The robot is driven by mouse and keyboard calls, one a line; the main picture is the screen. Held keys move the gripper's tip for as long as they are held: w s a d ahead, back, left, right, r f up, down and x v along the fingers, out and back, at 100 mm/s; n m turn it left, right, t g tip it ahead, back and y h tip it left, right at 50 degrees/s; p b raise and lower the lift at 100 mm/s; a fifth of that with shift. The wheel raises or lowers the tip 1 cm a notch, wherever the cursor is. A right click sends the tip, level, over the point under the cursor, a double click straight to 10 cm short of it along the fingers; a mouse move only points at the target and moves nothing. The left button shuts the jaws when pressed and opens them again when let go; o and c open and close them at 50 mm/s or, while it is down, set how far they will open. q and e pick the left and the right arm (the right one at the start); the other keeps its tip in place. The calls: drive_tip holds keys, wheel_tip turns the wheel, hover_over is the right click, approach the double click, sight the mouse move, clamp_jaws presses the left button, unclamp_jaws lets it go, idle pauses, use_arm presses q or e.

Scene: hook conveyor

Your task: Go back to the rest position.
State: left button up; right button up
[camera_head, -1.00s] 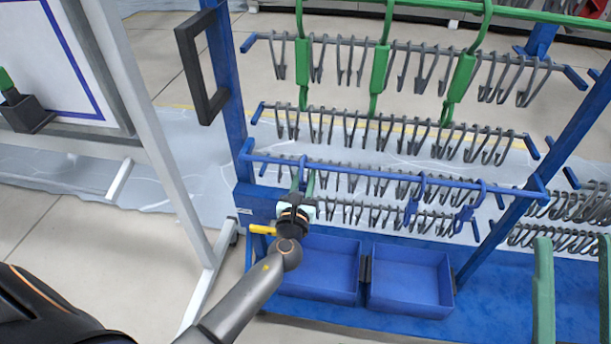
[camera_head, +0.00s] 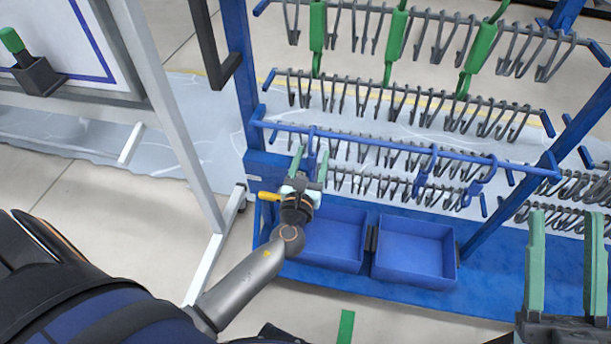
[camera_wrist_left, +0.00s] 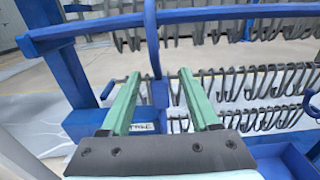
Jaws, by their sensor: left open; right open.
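My left gripper (camera_head: 311,163) is in front of the rack's left part, close to the front blue rail (camera_head: 400,150). Its green fingers are apart, and they also show in the left wrist view (camera_wrist_left: 163,90). A blue hook (camera_head: 312,148) hangs on that rail by the left fingers. In the left wrist view this hook (camera_wrist_left: 152,40) appears between the two fingers, and neither finger is seen closed on it. My right gripper (camera_head: 563,235) is at the lower right, its green fingers apart with nothing between them.
Two more blue hooks (camera_head: 425,172) hang further right on the front rail. Green hooks (camera_head: 397,36) hang above, over rows of grey hooks. Two blue bins (camera_head: 413,250) stand below. A white-framed board (camera_head: 150,90) stands left.

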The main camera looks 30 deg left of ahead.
use_arm(q)
drive_tip(key=v, duration=0.8)
use_arm(e)
drive_tip(key=shift+w+d+f+m+h, duration=0.1)
drive_tip(key=shift+w+f+m+h, duration=0.3)
drive_tip(key=shift+f+h, duration=0.15)
drive_tip(key=shift+w+f+m+h, duration=0.35)
drive_tip(key=shift+f+h, duration=0.1)
drive_tip(key=shift+f, duration=0.15)
use_arm(q)
drive_tip(key=shift+s+r, duration=0.1)
